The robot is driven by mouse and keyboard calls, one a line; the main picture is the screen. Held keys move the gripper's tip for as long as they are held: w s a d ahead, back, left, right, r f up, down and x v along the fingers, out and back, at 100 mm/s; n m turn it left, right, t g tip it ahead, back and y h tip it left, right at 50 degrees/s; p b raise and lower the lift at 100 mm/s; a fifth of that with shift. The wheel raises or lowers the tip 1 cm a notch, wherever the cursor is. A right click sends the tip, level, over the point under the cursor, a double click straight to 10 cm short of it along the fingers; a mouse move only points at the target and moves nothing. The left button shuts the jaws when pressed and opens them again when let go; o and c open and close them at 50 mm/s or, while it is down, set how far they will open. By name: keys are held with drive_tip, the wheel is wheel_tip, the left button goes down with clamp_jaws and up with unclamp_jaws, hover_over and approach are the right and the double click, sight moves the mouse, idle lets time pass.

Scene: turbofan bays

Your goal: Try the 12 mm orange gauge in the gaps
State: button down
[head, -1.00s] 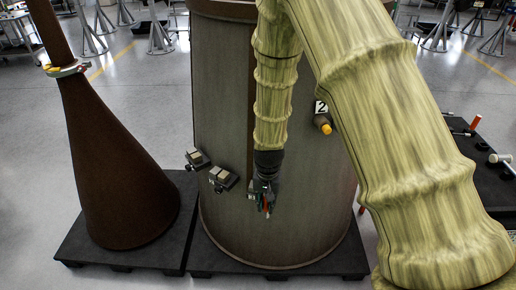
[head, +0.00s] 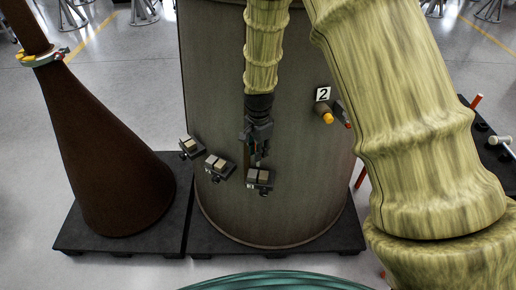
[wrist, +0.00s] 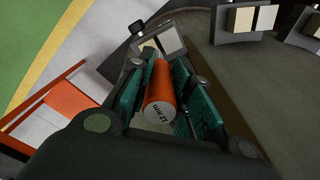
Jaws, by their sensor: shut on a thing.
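My gripper (head: 257,152) is shut on the orange gauge (wrist: 160,92), a short cylinder marked "12 mm" on its near end. The green-padded fingers flank it in the wrist view. The gauge's far end points toward a gap fixture with two pale blocks (wrist: 171,40); whether they touch cannot be told. In the head view the gripper is just above the lowest fixture (head: 260,181) on the casing. Two more fixtures, one in the middle (head: 219,167) and one at the left (head: 190,148), step up to the left. The gauge is hard to make out in the head view.
The large grey-brown casing (head: 215,90) stands on a black pallet (head: 310,240). A brown cone (head: 115,180) stands on another at left. A "2" plate (head: 322,94) and a yellow-ended piece (head: 326,118) are on the casing's right. A dark bench with tools (head: 490,140) is at right.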

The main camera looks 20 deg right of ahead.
drive_tip(key=shift+r+p, duration=0.1)
drive_tip(key=shift+p, duration=0.2)
drive_tip(key=shift+f+b, duration=1.25)
drive_tip(key=shift+f, duration=1.6)
drive_tip(key=shift+p, duration=0.4)
drive_tip(key=shift+f, duration=0.2)
drive_tip(key=shift+r, duration=0.15)
idle(0.5)
drive_tip(key=shift+a+r+p, duration=0.1)
drive_tip(key=shift+r+p, duration=2.05)
drive_tip(key=shift+r, duration=0.7)
idle(0.4)
